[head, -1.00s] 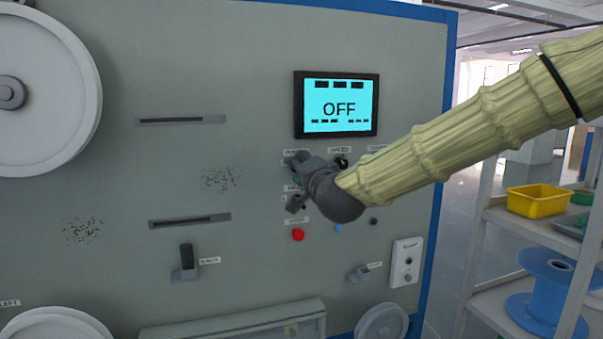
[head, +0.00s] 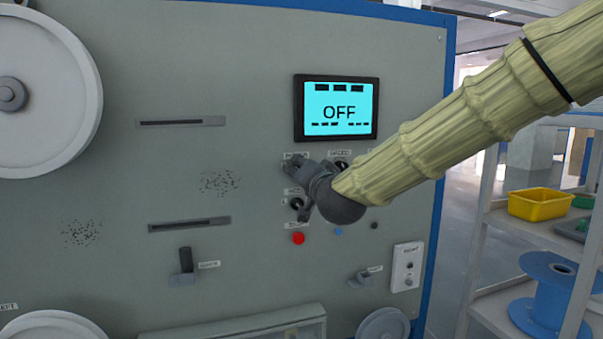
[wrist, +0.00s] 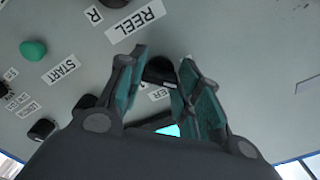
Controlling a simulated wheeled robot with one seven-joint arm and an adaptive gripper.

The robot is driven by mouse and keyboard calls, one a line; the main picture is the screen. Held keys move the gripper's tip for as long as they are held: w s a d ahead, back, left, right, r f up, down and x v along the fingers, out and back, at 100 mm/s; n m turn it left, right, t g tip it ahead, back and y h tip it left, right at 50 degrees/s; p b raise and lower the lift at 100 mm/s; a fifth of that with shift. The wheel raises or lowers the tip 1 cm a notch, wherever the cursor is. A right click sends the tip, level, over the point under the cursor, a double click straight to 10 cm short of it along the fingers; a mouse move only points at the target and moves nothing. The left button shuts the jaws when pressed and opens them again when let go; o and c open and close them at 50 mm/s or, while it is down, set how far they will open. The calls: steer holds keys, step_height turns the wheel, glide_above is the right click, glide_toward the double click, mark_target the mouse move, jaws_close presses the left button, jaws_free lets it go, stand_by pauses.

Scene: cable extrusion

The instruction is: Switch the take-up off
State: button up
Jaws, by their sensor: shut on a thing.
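The control panel's screen (head: 337,107) reads OFF in black on cyan. My gripper (head: 298,163) is at the panel just below the screen's left side and hides what it holds in the head view. In the wrist view, my gripper (wrist: 160,62) has its two teal-padded fingers closed around a black knob (wrist: 160,71). A label ending in "ER" (wrist: 159,94) sits beside this knob, partly hidden by a finger. The knob's pointing direction cannot be told.
A black knob (head: 341,165) is close right of my gripper, another (head: 297,203) below it. A red button (head: 298,238) is lower. The wrist view shows a green button (wrist: 34,50) near a START label (wrist: 61,70). A shelf with a yellow bin (head: 538,204) stands at the right.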

steer(key=shift+f, duration=0.15)
steer(key=o, duration=1)
steer(key=v, duration=1.2)
